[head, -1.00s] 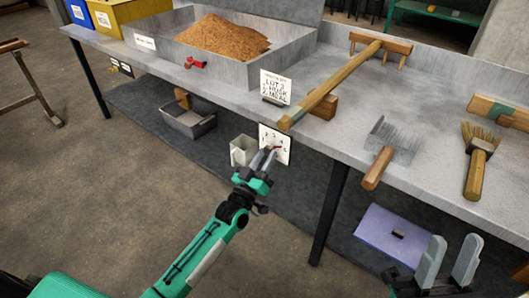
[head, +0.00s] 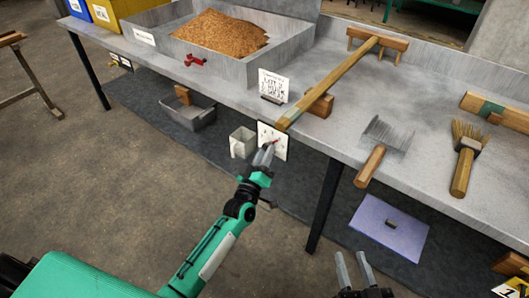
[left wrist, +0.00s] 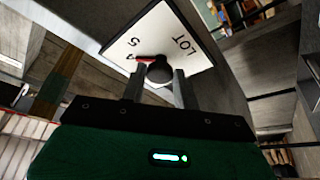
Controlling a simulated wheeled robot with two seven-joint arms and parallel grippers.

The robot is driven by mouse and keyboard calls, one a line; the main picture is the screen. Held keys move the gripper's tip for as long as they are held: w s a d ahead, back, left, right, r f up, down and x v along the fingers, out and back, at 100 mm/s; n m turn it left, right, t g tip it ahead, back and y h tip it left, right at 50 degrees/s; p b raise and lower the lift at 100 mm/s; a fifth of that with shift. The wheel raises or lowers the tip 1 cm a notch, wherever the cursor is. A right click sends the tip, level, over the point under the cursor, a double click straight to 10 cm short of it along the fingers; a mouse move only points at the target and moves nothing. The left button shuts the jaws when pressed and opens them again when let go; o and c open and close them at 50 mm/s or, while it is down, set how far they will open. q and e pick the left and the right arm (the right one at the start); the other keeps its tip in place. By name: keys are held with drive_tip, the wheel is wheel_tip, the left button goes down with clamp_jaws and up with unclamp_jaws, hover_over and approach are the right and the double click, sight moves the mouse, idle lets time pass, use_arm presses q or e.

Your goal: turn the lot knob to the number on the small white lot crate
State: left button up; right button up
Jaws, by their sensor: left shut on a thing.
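The lot knob (left wrist: 159,72) is dark and round with a red pointer, on a white plate (left wrist: 180,35) marked "LOT" with numbers. The plate hangs below the bench's front edge in the head view (head: 280,143). In the left wrist view the pointer points left, below the 5; the figure at its tip is unclear. My left gripper (left wrist: 156,86) is shut on the knob; it also shows in the head view (head: 267,151). My right gripper (head: 354,268) is open and empty at the bottom. A white piece with a dark mark (head: 508,288) is cut off at bottom right; I cannot tell if it is the lot crate.
A small grey bin (head: 242,143) stands beside the plate. A purple board (head: 390,225) lies below.

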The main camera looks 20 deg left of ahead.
drive_tip(key=shift+s+f+g, duration=0.15)
drive_tip(key=shift+f+g, duration=0.1)
drive_tip(key=shift+g, duration=0.05)
use_arm(q)
drive_tip(key=o, duration=1)
drive_tip(key=shift+c, duration=0.2)
drive_tip(key=shift+s, duration=0.1)
drive_tip(key=p+v, duration=0.1)
drive_tip(key=v, duration=1.2)
drive_tip(key=shift+s, duration=0.3)
use_arm(e)
drive_tip(key=shift+s+a+f+g, duration=0.1)
drive_tip(key=shift+s+f+g, duration=0.3)
drive_tip(key=shift+f+g, duration=0.25)
drive_tip(key=shift+s+a+f+g, duration=0.1)
drive_tip(key=shift+s+f+g, duration=0.35)
drive_tip(key=shift+f, duration=0.35)
drive_tip(key=shift+s+a+f+g, duration=0.1)
drive_tip(key=shift+s+f+g, duration=0.35)
drive_tip(key=shift+f, duration=0.25)
